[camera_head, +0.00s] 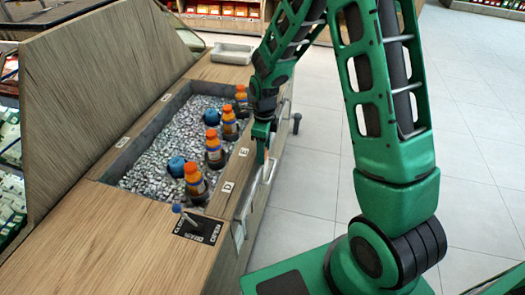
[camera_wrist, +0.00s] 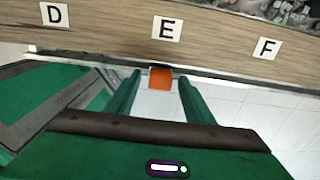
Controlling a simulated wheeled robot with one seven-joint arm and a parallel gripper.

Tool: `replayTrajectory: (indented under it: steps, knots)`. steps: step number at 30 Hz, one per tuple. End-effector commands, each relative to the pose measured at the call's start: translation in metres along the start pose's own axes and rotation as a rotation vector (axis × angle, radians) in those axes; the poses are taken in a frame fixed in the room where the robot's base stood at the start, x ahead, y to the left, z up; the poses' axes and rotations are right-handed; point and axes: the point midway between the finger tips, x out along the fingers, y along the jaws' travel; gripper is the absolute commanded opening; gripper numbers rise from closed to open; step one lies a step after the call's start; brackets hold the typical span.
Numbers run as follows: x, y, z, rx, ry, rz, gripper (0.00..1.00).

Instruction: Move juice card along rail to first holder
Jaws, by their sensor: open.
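The orange juice card (camera_wrist: 160,78) shows in the wrist view at the front edge of the wooden counter, under the label E (camera_wrist: 166,28). It lies between the two finger tips of my gripper (camera_wrist: 157,88). The fingers are open, with a gap visible on each side of the card. The rail (camera_wrist: 230,79) runs as a thin dark line along the counter's lower edge. In the head view my gripper (camera_head: 262,152) is at the counter's front side near the label E. The card is not clear there. I cannot tell which part is the first holder.
The wooden counter (camera_head: 90,228) has an ice-filled bin with several orange-capped bottles (camera_head: 195,180) and blue round items (camera_head: 177,166). Labels D (camera_wrist: 55,14) and F (camera_wrist: 267,48) flank E. A small black plate with a blue-topped stick (camera_head: 198,229) sits at the near corner. Tiled floor on the right is open.

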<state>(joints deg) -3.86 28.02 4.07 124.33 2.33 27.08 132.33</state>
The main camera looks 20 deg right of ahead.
Motion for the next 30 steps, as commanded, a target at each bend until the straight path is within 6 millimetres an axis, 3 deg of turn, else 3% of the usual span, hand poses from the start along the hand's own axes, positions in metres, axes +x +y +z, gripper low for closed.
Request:
replayTrajectory:
  steps: [15, 26, 30]
  knots:
    - [-0.085, -0.001, 0.001, 0.000, -0.001, -0.002, 0.48]
    - [-0.104, -0.002, -0.001, -0.006, 0.001, -0.001, 0.48]
    - [-0.116, -0.003, -0.021, -0.080, 0.009, -0.010, 0.48]
